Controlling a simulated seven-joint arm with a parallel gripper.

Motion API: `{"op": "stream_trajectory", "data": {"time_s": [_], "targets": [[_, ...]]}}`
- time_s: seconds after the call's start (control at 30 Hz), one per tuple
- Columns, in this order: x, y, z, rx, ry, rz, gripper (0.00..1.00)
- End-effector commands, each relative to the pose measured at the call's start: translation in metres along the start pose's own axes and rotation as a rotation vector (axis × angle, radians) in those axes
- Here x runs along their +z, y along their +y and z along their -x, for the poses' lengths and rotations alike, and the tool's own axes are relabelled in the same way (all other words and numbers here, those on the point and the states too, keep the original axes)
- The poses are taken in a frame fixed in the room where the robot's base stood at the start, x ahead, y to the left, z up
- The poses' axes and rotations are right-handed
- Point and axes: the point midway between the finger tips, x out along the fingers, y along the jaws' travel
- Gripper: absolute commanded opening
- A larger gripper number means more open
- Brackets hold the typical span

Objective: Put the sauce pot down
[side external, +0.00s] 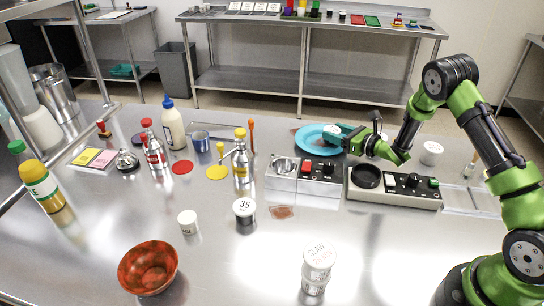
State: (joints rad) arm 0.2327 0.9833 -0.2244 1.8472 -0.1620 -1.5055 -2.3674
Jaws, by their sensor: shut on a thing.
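My gripper (350,138) reaches in from the right and is shut on a small white pot (332,129), which I take to be the sauce pot. The pot is at the blue plate (308,138), over its right part in this view. The fingers and the pot's small size hide its lower side, so I cannot tell whether it touches the plate.
A grey unit with a red button (307,167) and a black-ringed unit (412,192) stand in front of the plate. Bottles, including a yellow-capped one (241,160), stand to the left.

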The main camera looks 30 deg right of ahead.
Motion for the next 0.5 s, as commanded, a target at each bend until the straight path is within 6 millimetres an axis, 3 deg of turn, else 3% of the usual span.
{"op": "stream_trajectory", "data": {"time_s": [0.5], "targets": [[-0.012, 0.000, -0.002, -0.001, 0.000, 0.000, 0.22]]}}
